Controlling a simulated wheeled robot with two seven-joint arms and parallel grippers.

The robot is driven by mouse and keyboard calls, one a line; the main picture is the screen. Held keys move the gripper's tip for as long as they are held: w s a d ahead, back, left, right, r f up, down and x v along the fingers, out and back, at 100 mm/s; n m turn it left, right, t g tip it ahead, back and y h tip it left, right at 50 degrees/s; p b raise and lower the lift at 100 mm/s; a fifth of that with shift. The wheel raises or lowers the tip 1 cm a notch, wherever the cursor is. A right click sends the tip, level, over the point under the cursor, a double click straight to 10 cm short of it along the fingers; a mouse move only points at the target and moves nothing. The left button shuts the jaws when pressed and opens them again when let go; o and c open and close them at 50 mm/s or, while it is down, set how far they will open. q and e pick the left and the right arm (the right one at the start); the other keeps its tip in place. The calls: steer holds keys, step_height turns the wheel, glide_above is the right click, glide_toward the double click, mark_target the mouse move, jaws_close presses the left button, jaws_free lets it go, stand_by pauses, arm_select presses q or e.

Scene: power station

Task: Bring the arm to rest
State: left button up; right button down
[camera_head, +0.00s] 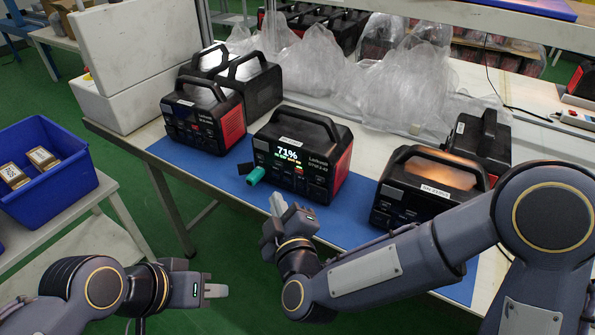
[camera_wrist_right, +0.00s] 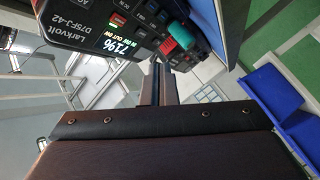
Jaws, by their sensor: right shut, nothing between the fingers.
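My right gripper (camera_head: 277,205) is in front of the middle power station (camera_head: 302,155), near the front edge of the blue mat. Its fingers are together and empty; they also show in the right wrist view (camera_wrist_right: 158,82). The middle power station is black with red sides, and its lit screen reads 71%. A teal plug-like piece (camera_head: 256,175) is at its lower left front, apart from my gripper; it also shows in the right wrist view (camera_wrist_right: 181,36). My left gripper (camera_head: 216,291) is low at the left, away from the table; its finger opening is not clear.
The blue mat (camera_head: 345,225) covers the workbench front. Other power stations stand left (camera_head: 203,115) and right (camera_head: 428,190), the right one near my right arm. Clear plastic bags (camera_head: 390,85) lie behind. A blue bin (camera_head: 50,200) with small boxes sits at far left. Green floor is open below.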

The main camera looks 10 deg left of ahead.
steer(key=s+d+r+m+g, duration=0.1)
steer(key=d+r+m+g, duration=0.15)
steer(key=d, duration=0.65)
steer(key=d+r+m+g, duration=0.15)
steer(key=d+m, duration=0.25)
steer(key=d, duration=0.5)
steer(key=s+d+f+m+g+h, duration=0.25)
steer(key=s+d+m, duration=0.25)
steer(key=s+d, duration=0.3)
steer(key=s+d+f+m+g+h, duration=0.25)
steer(key=s+d+m, duration=0.25)
steer(key=s+d, duration=0.3)
step_height(320, 180, up, 15)
steer(key=s+p, duration=0.1)
steer(key=p, duration=1.5)
steer(key=shift+s+a+r+g+y+p, duration=0.2)
steer(key=shift+s+a+g+y+p, duration=0.1)
steer(key=shift+s+y+p, duration=0.1)
steer(key=shift+m, duration=0.25)
